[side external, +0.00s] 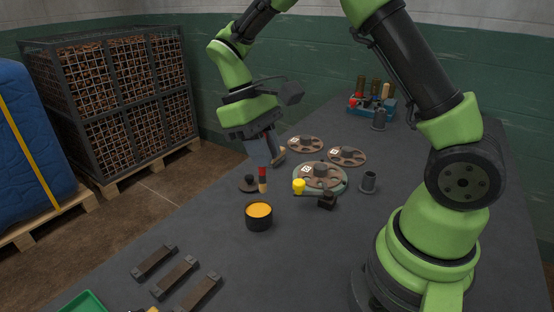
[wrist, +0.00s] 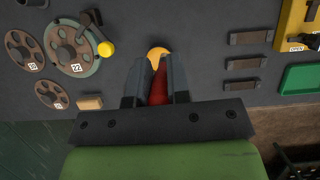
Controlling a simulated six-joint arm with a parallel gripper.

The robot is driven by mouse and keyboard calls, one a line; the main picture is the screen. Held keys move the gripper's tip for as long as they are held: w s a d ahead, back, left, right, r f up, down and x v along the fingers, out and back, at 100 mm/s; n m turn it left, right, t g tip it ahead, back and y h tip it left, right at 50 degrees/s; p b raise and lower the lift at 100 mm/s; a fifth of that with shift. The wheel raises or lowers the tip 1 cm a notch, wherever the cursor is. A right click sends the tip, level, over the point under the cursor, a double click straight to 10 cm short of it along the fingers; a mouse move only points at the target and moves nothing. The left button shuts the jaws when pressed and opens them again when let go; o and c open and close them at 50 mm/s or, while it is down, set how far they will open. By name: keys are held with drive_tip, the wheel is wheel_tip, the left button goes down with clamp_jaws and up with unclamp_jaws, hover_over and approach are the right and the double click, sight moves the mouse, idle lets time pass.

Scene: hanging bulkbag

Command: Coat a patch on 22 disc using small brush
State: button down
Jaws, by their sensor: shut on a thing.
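My gripper (side external: 275,160) hangs over the table's left part, its jaws closed on the red handle of the small brush (wrist: 160,85). In the side view disc 22 (side external: 325,171) is right of my gripper. A black pot of orange coating (side external: 258,215) stands in front of the brush; my fingers partly hide it in the wrist view.
Two other discs (side external: 306,144) (side external: 347,157) lie behind disc 22. A grey cup (side external: 368,182) stands right of disc 22. Several dark bars (side external: 174,278) lie in front, near a green tray (side external: 84,303).

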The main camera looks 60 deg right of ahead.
drive_tip(key=s+d+r+n+t+h, duration=0.2)
drive_tip(key=d+n, duration=0.7)
drive_tip(key=d, duration=1.7)
drive_tip(key=shift+g+h, duration=0.4)
drive_tip(key=shift+h, duration=0.2)
drive_tip(key=f, duration=0.5)
drive_tip(key=a+f, duration=0.1)
drive_tip(key=f, duration=0.2)
drive_tip(key=shift+w+f, duration=0.3)
drive_tip(key=shift+w, duration=0.05)
drive_tip(key=a+f, duration=0.2)
drive_tip(key=a, duration=0.1)
drive_tip(key=a+f, duration=0.1)
drive_tip(key=shift+s+a+f, duration=0.15)
drive_tip(key=shift+s+a, duration=0.05)
drive_tip(key=shift+s, duration=0.05)
drive_tip(key=shift+d+f, duration=0.1)
drive_tip(key=shift+d, duration=1.15)
drive_tip(key=shift+d+r, duration=0.25)
drive_tip(key=shift+d, duration=1.25)
wheel_tip(320, 180, up, 11)
